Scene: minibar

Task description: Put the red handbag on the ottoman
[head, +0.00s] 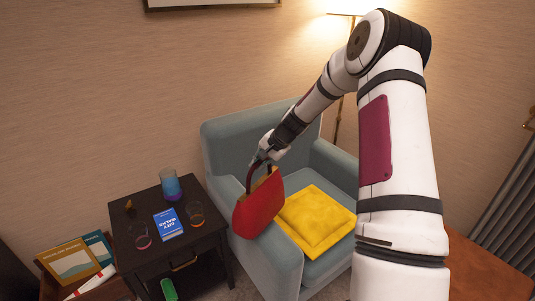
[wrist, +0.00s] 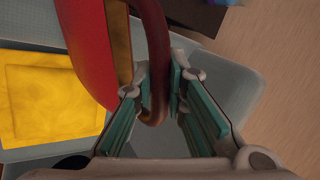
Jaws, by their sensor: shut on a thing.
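The red handbag (head: 259,206) hangs over the left armrest of the blue-grey armchair; I cannot tell if its base touches it. My gripper (head: 262,160) is shut on the bag's dark red handle. In the wrist view, the handle (wrist: 154,50) passes between the fingers of my gripper (wrist: 158,88), and the red side of the bag (wrist: 90,40) shows at upper left. A reddish-brown flat surface (head: 490,272) at the lower right, partly hidden by my arm, may be the ottoman; I cannot tell for certain.
The armchair (head: 228,140) holds a yellow cushion (head: 316,220). A dark side table (head: 150,200) stands to its left with a blue book (head: 168,224), a blue vase (head: 170,184) and glasses. A floor lamp (head: 340,118) stands behind the chair.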

